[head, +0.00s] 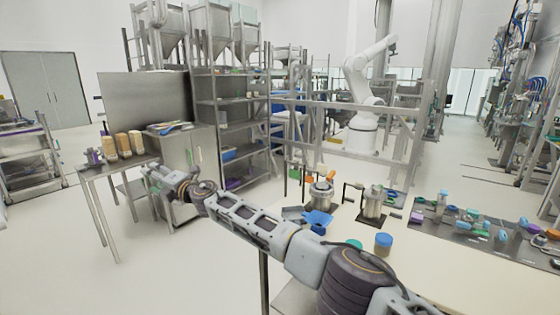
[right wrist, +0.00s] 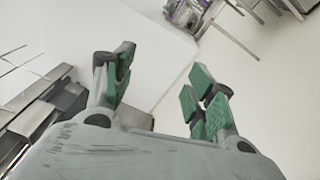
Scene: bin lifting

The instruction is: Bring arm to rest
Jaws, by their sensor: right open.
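My right arm (head: 245,220) reaches from the lower right of the head view toward the left, stretched out over the floor beyond the table. My right gripper (head: 155,178) is at its far end, near a small side table at the left. In the right wrist view the right gripper (right wrist: 162,88) shows two spread fingers with green pads and nothing between them. It is open and empty. My left arm and gripper are not in view.
The side table (head: 118,168) holds several tan containers close behind the gripper. A metal cabinet and shelf rack (head: 233,130) stand behind it. Open floor lies at lower left.

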